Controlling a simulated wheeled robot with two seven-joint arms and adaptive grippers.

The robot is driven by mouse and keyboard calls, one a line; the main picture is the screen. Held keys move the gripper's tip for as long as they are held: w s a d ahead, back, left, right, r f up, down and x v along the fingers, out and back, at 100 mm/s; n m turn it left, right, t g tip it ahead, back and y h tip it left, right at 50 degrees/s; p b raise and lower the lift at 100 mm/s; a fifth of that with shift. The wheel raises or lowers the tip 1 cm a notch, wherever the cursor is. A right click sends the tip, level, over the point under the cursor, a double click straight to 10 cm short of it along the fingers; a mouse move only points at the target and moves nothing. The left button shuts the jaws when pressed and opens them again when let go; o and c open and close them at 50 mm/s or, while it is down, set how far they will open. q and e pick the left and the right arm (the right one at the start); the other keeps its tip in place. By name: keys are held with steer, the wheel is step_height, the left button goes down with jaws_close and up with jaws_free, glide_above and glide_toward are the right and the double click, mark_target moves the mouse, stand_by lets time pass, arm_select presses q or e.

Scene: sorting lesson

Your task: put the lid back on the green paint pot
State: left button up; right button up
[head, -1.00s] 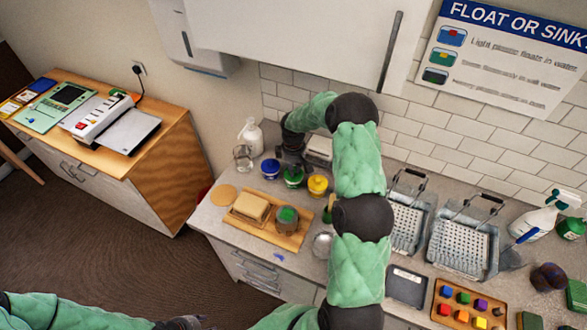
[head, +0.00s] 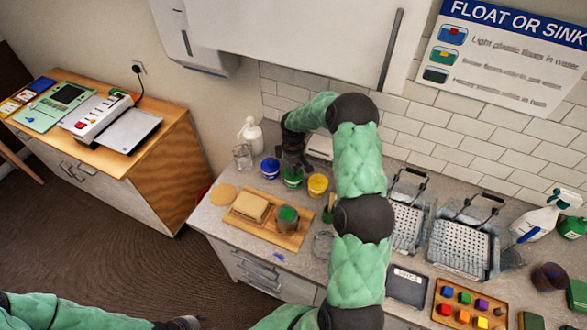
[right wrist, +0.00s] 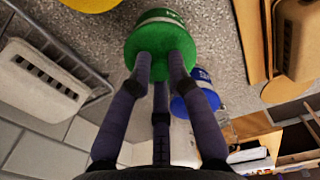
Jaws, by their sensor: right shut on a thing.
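The green paint pot (head: 292,182) stands on the counter between a blue pot (head: 270,169) and a yellow pot (head: 317,187). My right gripper (head: 293,164) is directly over it, pointing down. In the right wrist view, its three fingers are shut on the green lid (right wrist: 150,41). The labelled side of the green pot (right wrist: 163,15) shows just beyond the lid. The lid lies over the pot's mouth, but I cannot tell whether it is fully seated. My left gripper (head: 186,322) is low at the left, away from the pots; its finger opening is unclear.
A wooden board (head: 267,228) with a sponge-like block and a green-topped container lies in front of the pots. A glass (head: 242,157) and a white bottle (head: 251,134) stand behind at left. Wire-handled trays (head: 462,247) stand to the right of my right arm.

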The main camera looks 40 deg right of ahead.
steer(key=o, duration=0.9)
steer(key=shift+o, duration=0.2)
steer(key=o, duration=0.5)
steer(key=shift+r, duration=0.1)
steer(key=shift+r+p, duration=1.75)
steer(key=shift+r, duration=1.7)
steer(key=shift+c, duration=0.4)
